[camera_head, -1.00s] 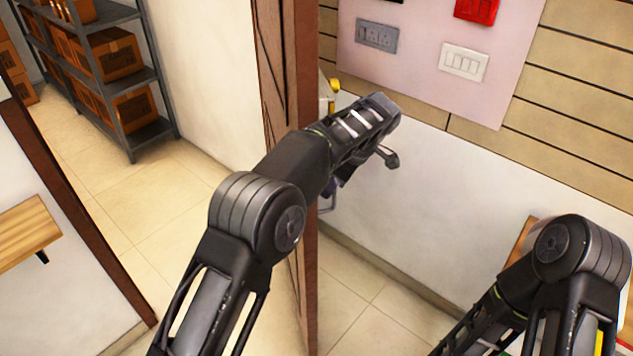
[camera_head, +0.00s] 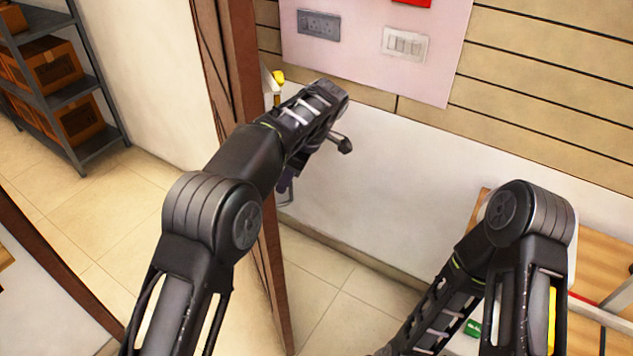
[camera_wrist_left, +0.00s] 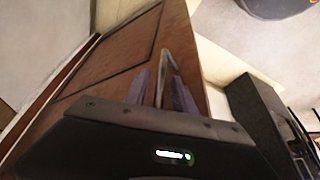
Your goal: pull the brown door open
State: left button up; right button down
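The brown door (camera_head: 237,60) is seen almost edge-on in the head view, left of the middle. In the left wrist view its dark brown panelled face (camera_wrist_left: 112,62) lies ahead of my gripper. A thin metal handle (camera_wrist_left: 166,66) stands out from that face. My left forearm hides part of the door and handle. My right arm is at lower right, its gripper out of view.
A grey shelf (camera_head: 92,85) with boxes stands at upper left. A brown frame post (camera_head: 60,260) is at lower left. A wall with a switch plate (camera_head: 405,44) and socket (camera_head: 319,24) is behind. A wooden table (camera_head: 598,262) stands at right. Bare tiled floor (camera_head: 345,315) lies right of the door.

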pick_arm(q)
jog(key=s+d+p, duration=0.3)
jog(key=s+d, duration=0.1)
jog(key=d, duration=0.7)
jog(key=shift+d+r, duration=0.25)
jog(key=shift+d, duration=0.05)
jog(key=shift+s, duration=0.1)
